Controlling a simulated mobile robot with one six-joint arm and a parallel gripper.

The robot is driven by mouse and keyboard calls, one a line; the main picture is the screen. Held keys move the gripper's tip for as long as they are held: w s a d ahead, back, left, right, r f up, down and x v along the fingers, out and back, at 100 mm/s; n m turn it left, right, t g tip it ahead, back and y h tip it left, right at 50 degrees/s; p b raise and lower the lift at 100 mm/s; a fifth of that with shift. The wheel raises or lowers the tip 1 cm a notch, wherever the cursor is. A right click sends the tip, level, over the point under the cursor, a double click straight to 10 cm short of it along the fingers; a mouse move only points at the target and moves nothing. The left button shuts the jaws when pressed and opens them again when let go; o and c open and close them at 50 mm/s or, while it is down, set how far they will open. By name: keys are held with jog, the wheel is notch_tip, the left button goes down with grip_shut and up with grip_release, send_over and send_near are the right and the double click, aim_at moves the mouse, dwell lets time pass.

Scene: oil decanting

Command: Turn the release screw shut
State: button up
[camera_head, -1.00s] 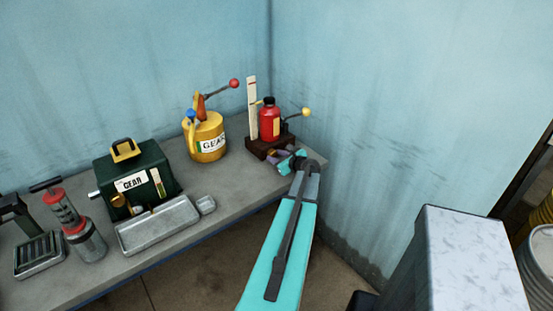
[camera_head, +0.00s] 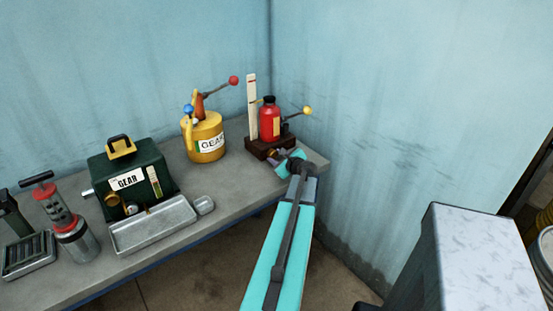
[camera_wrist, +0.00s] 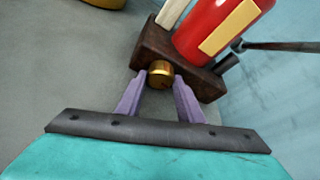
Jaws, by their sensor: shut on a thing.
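The release screw (camera_wrist: 161,72) is a round brass knob on the front of the dark brown base (camera_wrist: 150,50). The base (camera_head: 257,145) carries a red bottle jack (camera_head: 269,121) with a black cap and a yellow-knobbed lever, at the right end of the bench. My gripper (camera_wrist: 160,82) has its purple fingers on either side of the brass screw, shut on it. In the head view my gripper (camera_head: 274,157) is at the front of the base, and the screw is too small to make out there.
Blue walls close in behind and right.

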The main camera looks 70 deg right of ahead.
jog(key=o, duration=1.1)
jog(key=shift+b+v, duration=1.35)
jog(key=shift+v, duration=5.55)
